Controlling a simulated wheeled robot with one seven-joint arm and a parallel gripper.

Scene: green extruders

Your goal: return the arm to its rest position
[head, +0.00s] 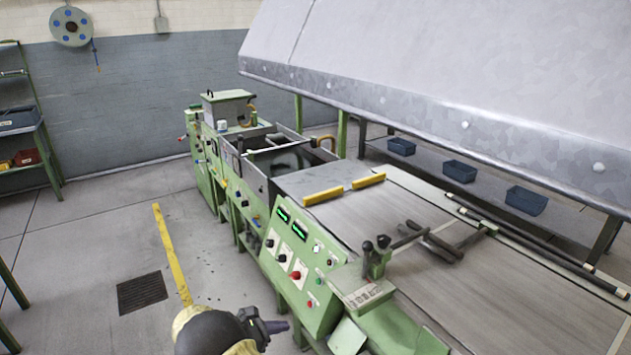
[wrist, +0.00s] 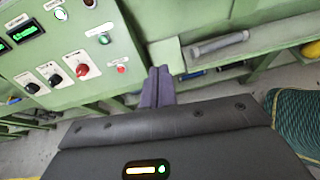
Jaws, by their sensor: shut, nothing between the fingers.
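My gripper (head: 277,327) is at the bottom of the head view, low in front of the green machine's control panel. In the wrist view my gripper (wrist: 158,85) shows its two dark fingers side by side and touching. It is shut and holds nothing. The fingers point toward the machine's green lower side, right of the control panel (wrist: 70,50) with its knobs and red button. The control panel also shows in the head view (head: 300,262), just beyond my gripper. I cannot tell the exact gap to the machine.
The green machine (head: 345,330) with its grey table top (head: 400,215) fills the right side, under a large metal hood (head: 450,70). Open floor (head: 90,240) lies at left, with a yellow line (head: 170,255) and a drain grate (head: 142,292). A shelf (head: 25,150) stands far left.

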